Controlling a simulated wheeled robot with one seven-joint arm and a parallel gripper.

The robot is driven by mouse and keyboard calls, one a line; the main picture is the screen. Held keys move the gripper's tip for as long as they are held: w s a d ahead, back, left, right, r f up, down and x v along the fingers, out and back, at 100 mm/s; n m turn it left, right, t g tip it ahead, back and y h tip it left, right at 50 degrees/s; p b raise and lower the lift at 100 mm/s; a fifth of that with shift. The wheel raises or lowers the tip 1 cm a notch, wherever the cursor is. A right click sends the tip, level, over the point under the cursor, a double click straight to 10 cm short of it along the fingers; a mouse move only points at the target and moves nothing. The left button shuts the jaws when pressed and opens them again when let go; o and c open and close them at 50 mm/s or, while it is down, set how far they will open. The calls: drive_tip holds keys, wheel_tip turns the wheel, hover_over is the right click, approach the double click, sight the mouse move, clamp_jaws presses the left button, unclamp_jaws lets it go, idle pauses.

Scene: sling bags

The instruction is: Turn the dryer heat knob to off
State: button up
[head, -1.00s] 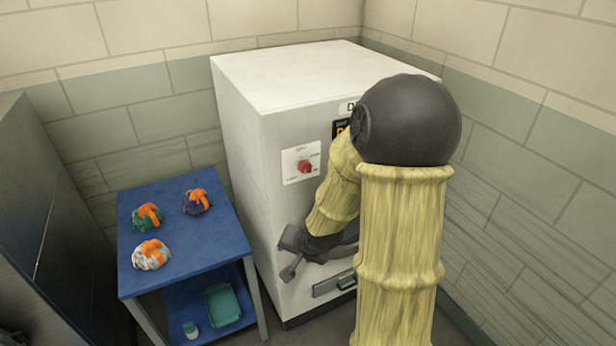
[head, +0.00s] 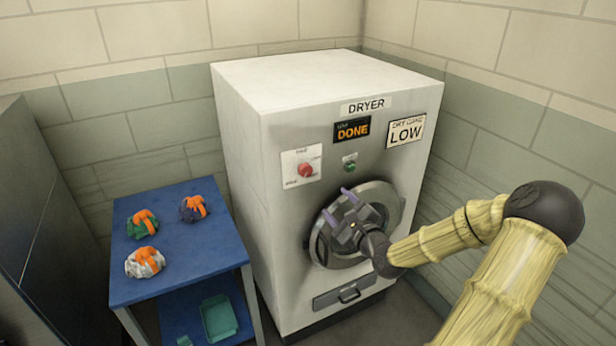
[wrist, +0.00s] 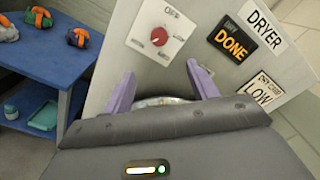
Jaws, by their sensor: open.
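The dryer (head: 270,210) is a white cabinet in the corner with a round door (head: 393,207) on its front. The red heat knob (head: 305,170) sits on a white plate at the upper left of that front. It also shows in the wrist view (wrist: 159,36), above and between my fingers. My gripper (head: 335,200) is open and empty, in front of the round door, below and right of the knob and apart from it. Its purple fingers (wrist: 163,88) point toward the upper panel in the wrist view. The knob's pointer direction is too small to read surely.
A "DONE" display (head: 352,130), a green button (head: 350,162) and a "LOW" sign (head: 406,131) are on the dryer front. A blue table (head: 185,255) with several tied bundles stands at left, a teal tray (head: 219,318) on its lower shelf. Walls close the back and right.

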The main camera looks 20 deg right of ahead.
sight(307, 173)
drive_tip(key=shift+w, duration=0.15)
drive_tip(key=w+p, duration=0.1)
drive_tip(key=w, duration=0.4)
drive_tip(key=w+p, duration=0.1)
drive_tip(key=w, duration=0.5)
drive_tip(key=w+p, duration=0.2)
drive_tip(key=w, duration=0.3)
drive_tip(key=shift+w+a, duration=0.15)
drive_tip(key=shift+a, duration=0.2)
drive_tip(key=shift+w+f, duration=0.1)
drive_tip(key=shift+w, duration=0.45)
drive_tip(key=shift+s+d, duration=0.1)
drive_tip(key=shift+s, duration=0.15)
drive_tip(key=shift+w, duration=0.1)
drive_tip(key=c, duration=1)
